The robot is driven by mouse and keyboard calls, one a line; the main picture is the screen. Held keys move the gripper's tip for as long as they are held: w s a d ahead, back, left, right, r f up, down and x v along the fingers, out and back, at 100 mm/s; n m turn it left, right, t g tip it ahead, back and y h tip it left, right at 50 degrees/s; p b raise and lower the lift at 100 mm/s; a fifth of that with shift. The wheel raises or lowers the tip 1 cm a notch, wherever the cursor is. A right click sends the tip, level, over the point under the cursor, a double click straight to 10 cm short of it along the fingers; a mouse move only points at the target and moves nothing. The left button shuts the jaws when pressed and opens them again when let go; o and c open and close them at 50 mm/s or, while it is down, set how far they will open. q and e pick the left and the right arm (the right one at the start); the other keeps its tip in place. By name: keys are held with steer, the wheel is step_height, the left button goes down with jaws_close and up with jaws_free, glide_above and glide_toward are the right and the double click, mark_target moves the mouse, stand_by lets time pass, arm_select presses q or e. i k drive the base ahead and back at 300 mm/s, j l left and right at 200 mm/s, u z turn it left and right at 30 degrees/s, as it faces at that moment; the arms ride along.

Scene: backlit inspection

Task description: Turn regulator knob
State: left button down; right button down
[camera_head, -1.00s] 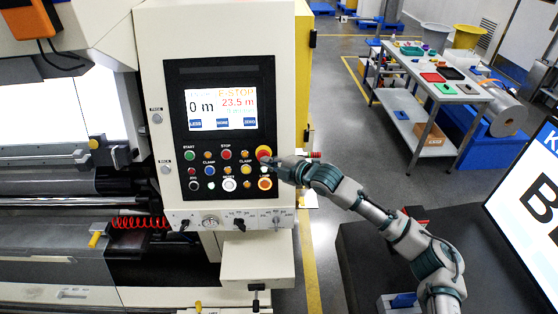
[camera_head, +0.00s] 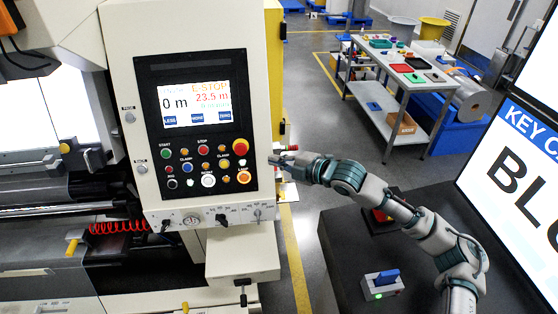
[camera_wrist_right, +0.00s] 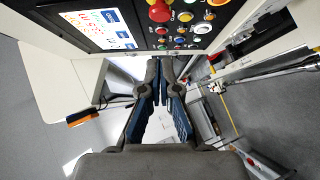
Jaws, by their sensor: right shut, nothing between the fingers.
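The cream control panel (camera_head: 205,25) fills the middle left of the head view. Its lower strip carries a black knob (camera_head: 222,219), a small round gauge (camera_head: 191,219) and further small knobs (camera_head: 257,213); I cannot tell for sure which is the regulator knob. My right gripper (camera_head: 273,160) is at the panel's right edge, above the strip, shut with nothing in it. In the right wrist view the fingers (camera_wrist_right: 160,78) come together below the panel's buttons, apart from them. My left gripper is not in view.
A red emergency button (camera_head: 240,147) and several coloured buttons sit under the lit screen (camera_head: 197,105). A small box with a blue switch (camera_head: 384,283) lies on a dark surface at lower right. A large sign (camera_head: 520,160) stands at right. A cart (camera_head: 400,120) stands behind.

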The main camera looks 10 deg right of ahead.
mark_target(166, 222)
steer(key=k+j, duration=0.3)
steer(key=k, duration=0.15)
steer(key=k+j, duration=0.3)
steer(key=k, duration=0.2)
steer(key=k+j, duration=0.3)
steer(key=k, duration=0.15)
